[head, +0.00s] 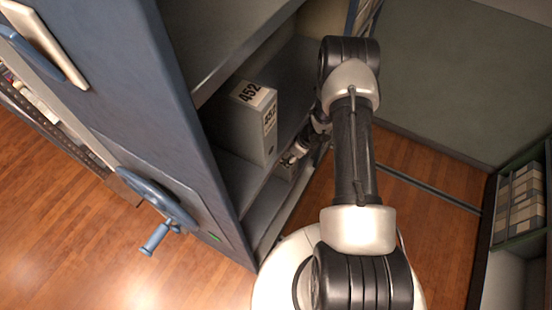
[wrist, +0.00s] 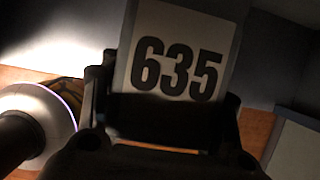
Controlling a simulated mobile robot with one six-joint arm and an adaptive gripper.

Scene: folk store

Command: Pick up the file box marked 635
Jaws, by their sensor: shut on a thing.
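The file box marked 635 (wrist: 178,60) fills the upper middle of the wrist view, with its white label and black number facing the camera. My gripper (wrist: 165,112) is shut on this box, its dark fingers on either side of the label's lower part. In the head view my gripper (head: 296,154) is small and partly hidden by my arm, low beside the shelf unit. A bit of grey box shows by it, too small to read. Whether the held box touches the shelf cannot be told.
A grey file box marked 452 (head: 252,122) stands on the shelf above and left of my gripper. The blue shelf unit (head: 150,110) has a handwheel (head: 158,200) on its end. Wooden floor (head: 410,180) is open right of my arm. Another shelf with boxes (head: 522,198) stands far right.

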